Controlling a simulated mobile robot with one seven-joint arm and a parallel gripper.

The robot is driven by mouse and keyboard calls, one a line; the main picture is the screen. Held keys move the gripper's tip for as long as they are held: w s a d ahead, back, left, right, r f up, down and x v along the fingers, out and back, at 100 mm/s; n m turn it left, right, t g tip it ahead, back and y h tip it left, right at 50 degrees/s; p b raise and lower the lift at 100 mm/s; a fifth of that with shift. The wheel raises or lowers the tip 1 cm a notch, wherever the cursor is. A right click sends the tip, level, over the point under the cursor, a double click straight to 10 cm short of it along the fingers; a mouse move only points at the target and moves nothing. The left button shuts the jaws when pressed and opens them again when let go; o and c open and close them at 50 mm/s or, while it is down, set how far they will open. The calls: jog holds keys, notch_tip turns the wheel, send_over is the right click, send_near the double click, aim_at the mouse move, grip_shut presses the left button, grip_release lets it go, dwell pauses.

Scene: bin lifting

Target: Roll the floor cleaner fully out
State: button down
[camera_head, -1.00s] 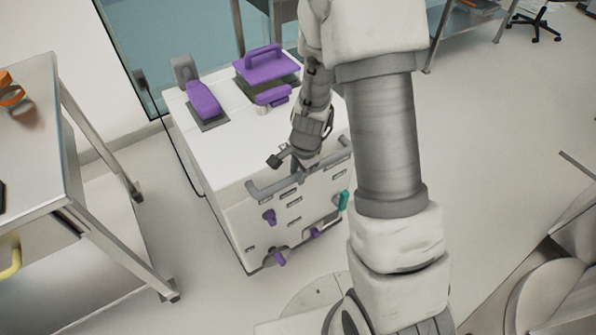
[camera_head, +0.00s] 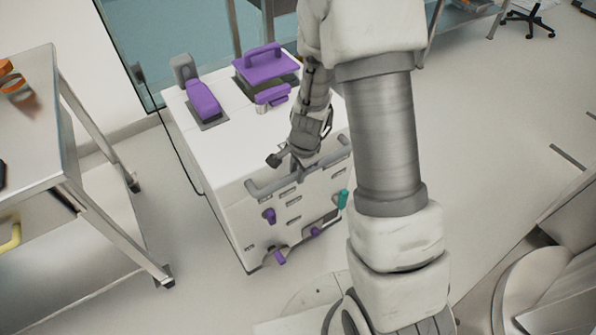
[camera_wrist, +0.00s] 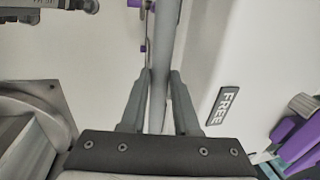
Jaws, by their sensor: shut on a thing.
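The floor cleaner (camera_head: 220,155) is a white box-shaped machine with purple parts on top and a grey handle bar (camera_head: 262,189) along its near upper edge. It stands upright on the floor in front of me. My gripper (camera_head: 297,176) is shut on the handle bar near its middle. In the wrist view the bar (camera_wrist: 166,45) runs between the two fingers of my gripper (camera_wrist: 159,82). The cleaner's white top with a "FREE" label (camera_wrist: 223,106) shows on the right there. My arm hides part of the cleaner's right side in the head view.
A metal table (camera_head: 40,150) stands close on the left, its near leg reaching the floor beside the cleaner. A glass panel (camera_head: 160,50) is behind the cleaner. Metal furniture (camera_head: 560,270) stands at the lower right. The floor (camera_head: 490,130) on the right is open.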

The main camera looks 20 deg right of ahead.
jog(key=shift+s+d+f, duration=0.1)
jog(key=shift+s, duration=0.25)
jog(key=c, duration=0.7)
grip_release()
jog(key=shift+o, duration=0.2)
jog(key=shift+r, duration=0.6)
jog(key=p+v, duration=0.7)
jog(key=v, duration=0.9)
jog(key=shift+r, duration=0.2)
